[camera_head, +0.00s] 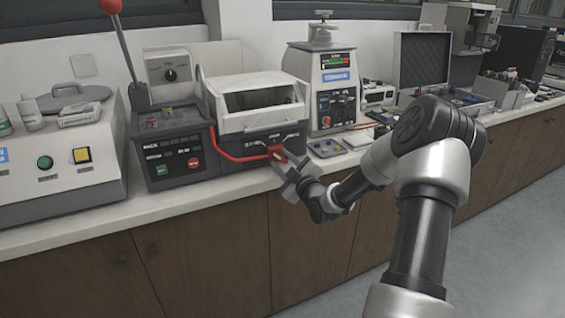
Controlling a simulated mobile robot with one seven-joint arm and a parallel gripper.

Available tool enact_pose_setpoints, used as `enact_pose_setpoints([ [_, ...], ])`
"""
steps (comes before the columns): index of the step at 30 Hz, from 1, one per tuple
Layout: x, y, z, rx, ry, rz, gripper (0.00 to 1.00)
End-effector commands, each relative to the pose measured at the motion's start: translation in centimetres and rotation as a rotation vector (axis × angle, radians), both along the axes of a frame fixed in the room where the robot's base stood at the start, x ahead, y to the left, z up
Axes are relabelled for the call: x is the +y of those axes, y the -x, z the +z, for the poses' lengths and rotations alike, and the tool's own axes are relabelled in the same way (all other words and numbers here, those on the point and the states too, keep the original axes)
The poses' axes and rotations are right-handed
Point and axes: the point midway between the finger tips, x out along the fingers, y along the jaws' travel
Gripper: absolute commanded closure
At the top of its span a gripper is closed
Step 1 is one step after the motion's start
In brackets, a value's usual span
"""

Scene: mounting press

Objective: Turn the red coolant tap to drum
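The red coolant tap (276,151) is a small red part at the front of the white-lidded machine (258,105), at the end of a red hose (236,157). My gripper (283,163) is right at the tap, in front of and just below it. The fingers partly cover the tap, and I cannot tell whether they touch it or close around it. Any marking for drum is too small to read or hidden.
The mounting press with a red-knobbed lever (138,98) stands left of the lidded machine. A white tester (324,85) and a small tray (327,148) are to its right. The counter's front edge (210,190) runs below my gripper. Open floor lies at lower right.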

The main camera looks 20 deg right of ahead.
Motion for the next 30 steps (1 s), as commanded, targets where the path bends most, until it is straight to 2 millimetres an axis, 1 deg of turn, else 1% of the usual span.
enact_pose_setpoints([
  [5, 0.01, 0.0, 0.02, 0.0, 0.0, 0.0, 0.68],
  [9, 0.0, 0.02, 0.03, 0.0, 0.0, 0.0, 0.92],
  [11, 0.0, 0.02, 0.03, 0.0, 0.0, 0.0, 1.0],
  [18, 0.0, 0.03, 0.01, 0.0, -0.009, 0.0, 1.0],
  [22, -0.01, 0.03, -0.01, 0.0, -0.044, 0.0, 1.0],
  [26, -0.04, 0.04, 0.01, 0.002, -0.11, 0.0, 1.0],
  [30, -0.06, 0.04, -0.01, 0.006, -0.214, 0.0, 1.0],
])
